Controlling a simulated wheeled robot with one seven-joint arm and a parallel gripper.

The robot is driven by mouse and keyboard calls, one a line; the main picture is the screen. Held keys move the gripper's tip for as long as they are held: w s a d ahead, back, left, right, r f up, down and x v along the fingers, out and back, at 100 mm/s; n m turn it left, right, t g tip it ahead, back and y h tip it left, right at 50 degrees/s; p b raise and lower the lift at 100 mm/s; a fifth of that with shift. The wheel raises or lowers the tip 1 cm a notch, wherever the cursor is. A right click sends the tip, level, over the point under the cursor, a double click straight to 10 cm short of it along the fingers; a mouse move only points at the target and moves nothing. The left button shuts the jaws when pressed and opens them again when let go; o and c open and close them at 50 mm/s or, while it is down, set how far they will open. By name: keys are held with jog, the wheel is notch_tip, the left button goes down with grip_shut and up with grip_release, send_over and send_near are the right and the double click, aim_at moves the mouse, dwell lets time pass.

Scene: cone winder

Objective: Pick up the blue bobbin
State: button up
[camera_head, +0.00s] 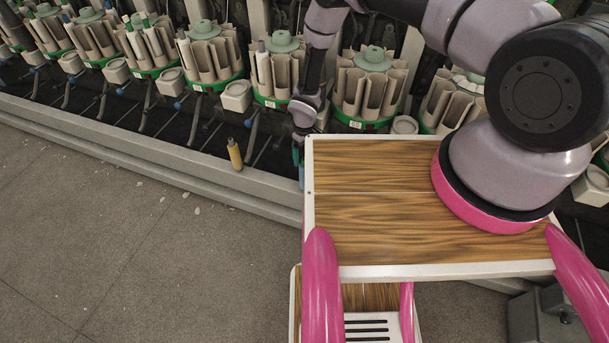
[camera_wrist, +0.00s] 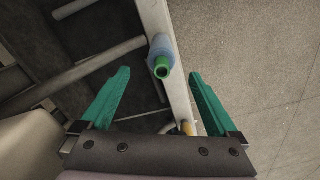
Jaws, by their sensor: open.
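The blue bobbin (camera_wrist: 160,50) stands near the pale rail in the wrist view, its green tip pointing toward the camera. In the head view a small part of the blue bobbin (camera_head: 301,175) shows beside my tray edge; the rest is hidden. My gripper (camera_wrist: 160,73) is open, with its two teal fingers spread to either side of the bobbin's line. The bobbin appears beyond the fingertips, between them, and nothing is held. In the head view my gripper (camera_head: 297,156) points down just above the bobbin; whether they touch cannot be told.
A yellow bobbin (camera_head: 235,154) stands on the machine's edge to the left; it also shows beside the right finger in the wrist view (camera_wrist: 187,128). Green-based carousels (camera_head: 207,54) with beige tubes line the machine.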

notch_tip(320, 180, down, 7)
jog(key=shift+s+f, duration=0.1)
jog(key=shift+s, duration=0.05)
jog(key=c, duration=1.3)
